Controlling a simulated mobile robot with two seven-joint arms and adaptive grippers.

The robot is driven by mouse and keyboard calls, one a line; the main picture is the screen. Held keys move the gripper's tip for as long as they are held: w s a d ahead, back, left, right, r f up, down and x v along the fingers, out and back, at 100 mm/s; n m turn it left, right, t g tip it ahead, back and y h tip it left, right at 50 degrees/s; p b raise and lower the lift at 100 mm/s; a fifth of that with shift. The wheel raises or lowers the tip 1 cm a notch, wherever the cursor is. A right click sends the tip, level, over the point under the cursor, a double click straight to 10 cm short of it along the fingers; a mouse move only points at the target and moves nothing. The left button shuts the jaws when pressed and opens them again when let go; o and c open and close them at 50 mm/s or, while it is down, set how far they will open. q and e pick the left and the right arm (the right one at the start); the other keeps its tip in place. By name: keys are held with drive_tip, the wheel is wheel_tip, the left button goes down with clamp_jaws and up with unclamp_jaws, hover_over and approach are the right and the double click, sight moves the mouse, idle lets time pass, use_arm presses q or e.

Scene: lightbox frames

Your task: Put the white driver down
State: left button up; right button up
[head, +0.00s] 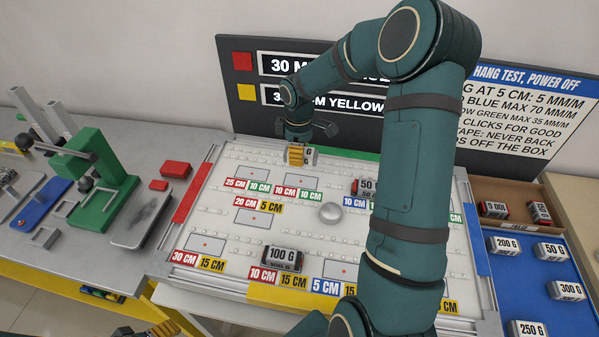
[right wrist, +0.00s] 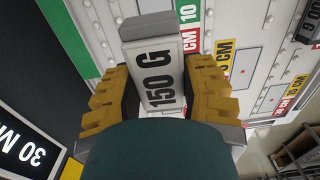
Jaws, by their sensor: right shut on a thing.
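My right gripper (head: 299,154) reaches over the far edge of the white board (head: 290,220). Its yellow fingers are shut on a block with a white face marked 150 G (right wrist: 160,75), which I take as the white driver. In the head view only a bit of the block (head: 310,156) shows beside the fingers. In the right wrist view the fingers grip it from both sides. I cannot tell whether it touches the board. My left gripper (head: 160,330) shows only in part at the bottom edge; its opening is not clear.
A 100 G block (head: 283,258) stands on the board's near part, and a 50 G block (head: 366,187) is partly behind my arm. A round pale knob (head: 330,212) is mid-board. A blue tray (head: 541,279) holds several weights. A dark sign (head: 240,55) stands behind.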

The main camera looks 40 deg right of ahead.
sight(299, 181)
drive_tip(key=shift+f, duration=3.6)
drive_tip(key=shift+f+b, duration=0.5)
drive_tip(key=shift+f, duration=0.1)
